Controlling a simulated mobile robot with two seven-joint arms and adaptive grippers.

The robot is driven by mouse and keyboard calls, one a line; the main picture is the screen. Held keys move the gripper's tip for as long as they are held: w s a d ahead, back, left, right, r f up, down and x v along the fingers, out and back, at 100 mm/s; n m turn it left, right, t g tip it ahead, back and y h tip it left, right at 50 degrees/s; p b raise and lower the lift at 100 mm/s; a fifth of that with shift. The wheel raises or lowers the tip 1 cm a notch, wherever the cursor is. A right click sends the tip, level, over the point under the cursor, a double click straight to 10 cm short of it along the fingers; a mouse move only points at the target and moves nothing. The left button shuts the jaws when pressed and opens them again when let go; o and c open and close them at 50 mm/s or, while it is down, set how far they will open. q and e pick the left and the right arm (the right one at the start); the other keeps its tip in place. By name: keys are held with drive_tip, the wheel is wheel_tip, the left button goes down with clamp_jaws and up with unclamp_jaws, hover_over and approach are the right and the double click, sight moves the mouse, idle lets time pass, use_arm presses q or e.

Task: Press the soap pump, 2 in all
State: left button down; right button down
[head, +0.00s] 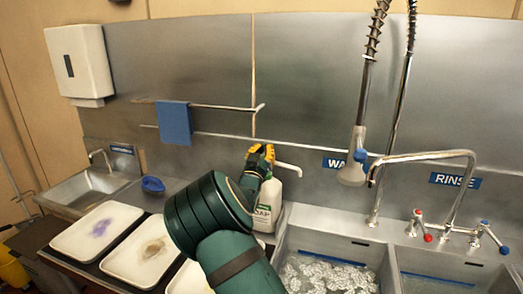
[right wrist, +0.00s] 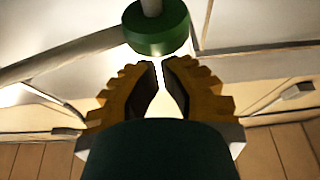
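The white soap bottle (head: 267,207) with a green-lettered label stands upright behind the sinks' left end. Its white pump spout (head: 288,167) points right. My right gripper (head: 262,150), with yellow fingers, is at the height of the pump top and overlaps it in the head view; contact cannot be told. In the right wrist view its two fingers (right wrist: 161,63) nearly meet at the tips, with nothing between them. A round green part on a pale stem (right wrist: 158,30) is just beyond the tips. My right arm hides part of the bottle. My left gripper is not in view.
White trays (head: 97,228) lie on the left counter, near a blue brush-like item (head: 152,184). A blue cloth (head: 175,123) hangs on a wall rail. The spray hose (head: 353,160) and rinse faucet (head: 440,155) stand at right, above a foamy sink (head: 330,244).

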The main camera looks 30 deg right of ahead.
drive_tip(key=shift+f, duration=0.8)
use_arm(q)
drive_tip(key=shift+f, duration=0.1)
